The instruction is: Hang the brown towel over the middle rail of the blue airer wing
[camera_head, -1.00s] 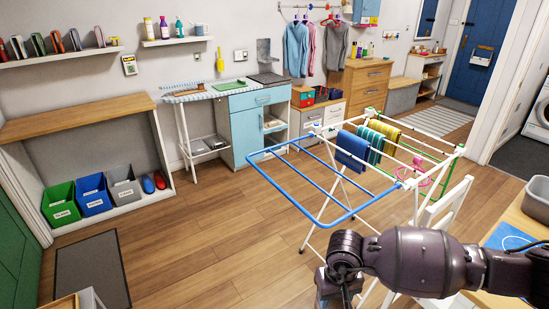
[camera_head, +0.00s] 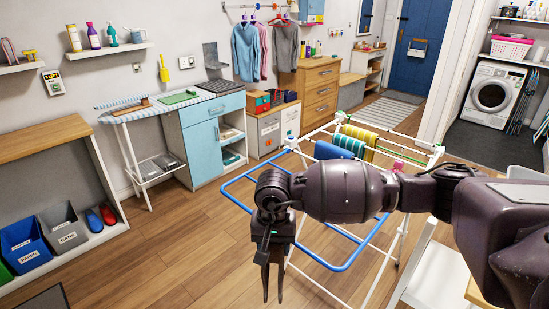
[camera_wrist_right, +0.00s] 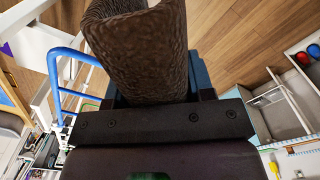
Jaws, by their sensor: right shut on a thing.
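The brown towel (camera_wrist_right: 140,45) fills the top middle of the right wrist view, folded into a thick bundle. My right gripper (camera_head: 273,285) is shut on it and points down in the head view, where I cannot make the towel out. The blue airer wing (camera_head: 347,264) spreads behind and below my right arm. My arm hides much of its rails, so I cannot tell the middle rail clearly. Blue tubing of the wing (camera_wrist_right: 52,80) also shows left of the towel in the right wrist view, apart from it. My left gripper is not in view.
The airer's far part carries a blue towel (camera_head: 330,151) and a yellow towel (camera_head: 358,134). A white chair-like frame (camera_head: 432,275) stands at right, close under my arm. Open wooden floor (camera_head: 175,250) lies left of the wing. A blue-fronted cabinet (camera_head: 205,138) stands behind.

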